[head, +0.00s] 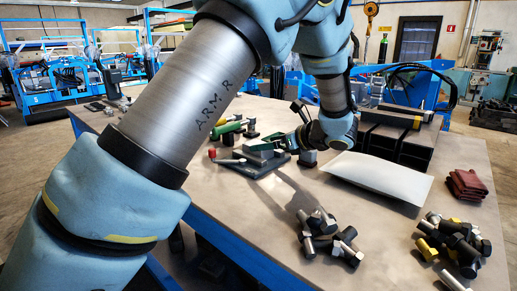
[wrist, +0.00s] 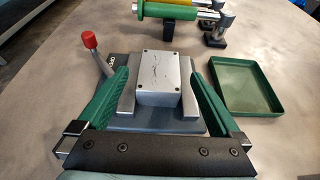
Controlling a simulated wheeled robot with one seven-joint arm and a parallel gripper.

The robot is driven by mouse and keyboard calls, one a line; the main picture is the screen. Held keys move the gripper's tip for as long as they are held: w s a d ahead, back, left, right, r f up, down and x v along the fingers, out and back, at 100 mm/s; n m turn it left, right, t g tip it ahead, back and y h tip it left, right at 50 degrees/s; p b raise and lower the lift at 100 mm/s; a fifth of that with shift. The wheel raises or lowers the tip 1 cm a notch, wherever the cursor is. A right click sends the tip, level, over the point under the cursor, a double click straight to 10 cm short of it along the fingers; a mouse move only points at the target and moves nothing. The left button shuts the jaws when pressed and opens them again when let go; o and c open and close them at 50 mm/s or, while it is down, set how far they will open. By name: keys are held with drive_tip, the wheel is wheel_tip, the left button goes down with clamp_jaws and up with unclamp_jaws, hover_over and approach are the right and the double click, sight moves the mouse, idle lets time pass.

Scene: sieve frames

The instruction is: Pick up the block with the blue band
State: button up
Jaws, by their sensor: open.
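A grey metal block (wrist: 160,78) with screws at its top corners and dark scribbled marks sits between the two grey jaws of a clamp fixture (wrist: 150,122) in the wrist view. I see no blue band on the faces that show. The fixture has a lever with a red knob (wrist: 89,40); the fixture also shows in the head view (head: 258,167). My gripper (wrist: 157,75) is open, its green fingers spread left and right of the block and fixture jaws, with nothing held. In the head view my wrist hides part of this area.
A green tray (wrist: 246,112) lies right of the fixture. Green and yellow cylinders (wrist: 170,10) lie on supports beyond it. In the head view, a pale sheet (head: 378,178), a red cloth (head: 466,185), dark boxes (head: 398,143) and piles of bolts (head: 328,237) share the table.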

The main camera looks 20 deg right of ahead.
drive_tip(key=p+x, duration=0.1)
drive_tip(key=x, duration=0.3)
drive_tip(key=shift+w+a, duration=0.15)
drive_tip(key=shift+c, duration=0.2)
clamp_jaws()
idle(0.4)
